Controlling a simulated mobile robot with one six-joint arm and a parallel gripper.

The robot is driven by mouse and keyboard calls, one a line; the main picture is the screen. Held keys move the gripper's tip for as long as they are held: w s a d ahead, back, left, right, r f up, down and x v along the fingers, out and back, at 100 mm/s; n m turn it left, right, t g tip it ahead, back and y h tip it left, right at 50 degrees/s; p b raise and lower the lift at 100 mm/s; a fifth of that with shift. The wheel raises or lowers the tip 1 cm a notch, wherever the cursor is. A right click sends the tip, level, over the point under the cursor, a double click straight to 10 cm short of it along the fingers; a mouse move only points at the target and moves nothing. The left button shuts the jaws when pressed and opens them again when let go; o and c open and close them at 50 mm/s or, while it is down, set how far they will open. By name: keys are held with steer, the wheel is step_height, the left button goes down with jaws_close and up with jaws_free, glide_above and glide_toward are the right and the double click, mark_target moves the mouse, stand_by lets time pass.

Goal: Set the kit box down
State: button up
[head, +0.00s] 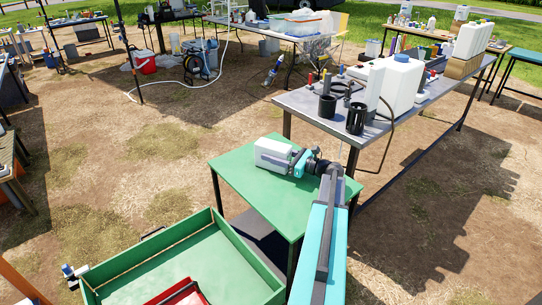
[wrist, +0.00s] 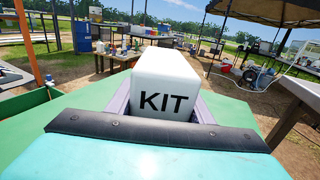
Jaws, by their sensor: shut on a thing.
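The kit box (head: 272,152) is a white box, at the left part of the green table (head: 240,188) in the head view. In the wrist view the kit box (wrist: 166,88) fills the middle, with the black word KIT facing me. My gripper (head: 292,160) reaches in from the right and is shut on the kit box, one grey finger on each side of it. The box looks level and at or just above the green tabletop; I cannot tell whether it touches. Its underside is hidden.
A grey metal table (head: 300,102) with black cups (head: 356,118) and a white jug (head: 402,84) stands right behind the green table. A green tray (head: 150,262) with a red item (head: 182,292) is at the front left. The green tabletop around the box is bare.

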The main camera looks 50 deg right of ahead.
mark_target(289, 158)
steer(key=shift+f, duration=0.1)
steer(key=o, duration=1.3)
steer(key=b+v, duration=0.1)
steer(key=v, duration=1.1)
steer(key=shift+r, duration=0.25)
